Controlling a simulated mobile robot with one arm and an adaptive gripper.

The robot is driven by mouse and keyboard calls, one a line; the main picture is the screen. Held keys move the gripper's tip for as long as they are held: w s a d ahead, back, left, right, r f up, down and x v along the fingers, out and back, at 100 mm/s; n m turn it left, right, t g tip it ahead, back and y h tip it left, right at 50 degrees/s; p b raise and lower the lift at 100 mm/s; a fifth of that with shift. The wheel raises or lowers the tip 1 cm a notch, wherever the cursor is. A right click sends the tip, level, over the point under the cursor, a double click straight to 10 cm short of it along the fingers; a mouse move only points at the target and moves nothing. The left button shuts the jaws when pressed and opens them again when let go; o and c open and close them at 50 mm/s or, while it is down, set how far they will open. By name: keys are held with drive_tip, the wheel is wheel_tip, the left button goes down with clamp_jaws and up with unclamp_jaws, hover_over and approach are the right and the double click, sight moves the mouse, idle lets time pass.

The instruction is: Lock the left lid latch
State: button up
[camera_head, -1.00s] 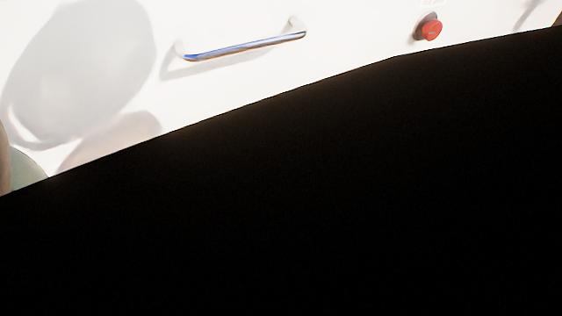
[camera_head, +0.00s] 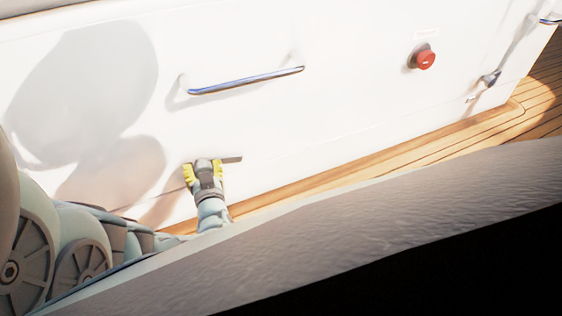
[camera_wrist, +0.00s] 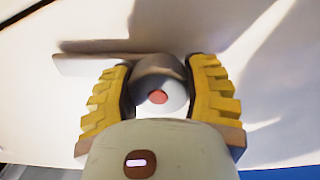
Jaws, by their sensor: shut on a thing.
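The left lid latch shows in the head view as a thin grey lever (camera_head: 232,159) low on the white panel, pointing right from my gripper (camera_head: 204,172). My gripper's yellow-padded fingers are closed around the latch body. In the wrist view, my gripper (camera_wrist: 160,98) has one finger on each side of the latch's round grey body (camera_wrist: 158,66). A white disc with an orange-red centre (camera_wrist: 158,97) shows between the fingers. The flat lever (camera_wrist: 85,64) sticks out to the left there. The inner contact faces are partly hidden.
A blue-silver bar handle (camera_head: 245,80) is on the white panel (camera_head: 330,120) above the latch. A red button (camera_head: 424,60) and another small latch (camera_head: 490,79) are farther right. Wooden decking (camera_head: 440,160) runs along the panel's foot. A grey surface covers the lower foreground.

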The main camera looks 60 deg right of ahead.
drive_tip(key=shift+w+r+m, duration=0.15)
drive_tip(key=shift+m, duration=0.85)
idle(0.5)
drive_tip(key=shift+s+d, duration=0.1)
drive_tip(key=shift+s, duration=0.1)
drive_tip(key=shift+m, duration=0.5)
drive_tip(key=shift+w+m+p, duration=0.1)
drive_tip(key=shift+m+p, duration=0.2)
drive_tip(key=shift+m, duration=0.3)
idle(0.4)
drive_tip(key=shift+m+y, duration=0.3)
drive_tip(key=shift+m, duration=0.9)
drive_tip(key=m, duration=0.3)
drive_tip(key=shift+m+b, duration=0.3)
drive_tip(key=shift+m+y+b, duration=0.3)
drive_tip(key=shift+m+b, duration=0.1)
drive_tip(key=shift+m, duration=1.5)
